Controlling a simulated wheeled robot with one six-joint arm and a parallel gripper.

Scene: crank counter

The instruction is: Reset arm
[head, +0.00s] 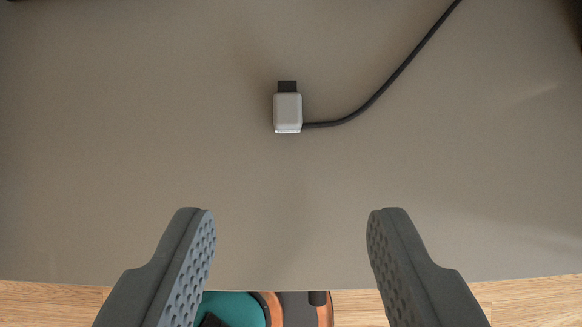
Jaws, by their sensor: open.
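My gripper (288,225) is open and empty in the head view. Its two dark grey fingers, with dimpled inner pads, stand wide apart over the near edge of the counter. No thing lies between the fingertips. A small light grey block (288,112) with a black end piece (287,87) lies on the counter ahead of the fingers, near the middle of the view. It is apart from the gripper.
A black cable (385,86) runs from the block's right side up to the top edge. The grey-brown counter (130,130) is otherwise mostly bare. Wooden floor (45,300) shows beyond its near edge. Dark things are cut off at the top corners.

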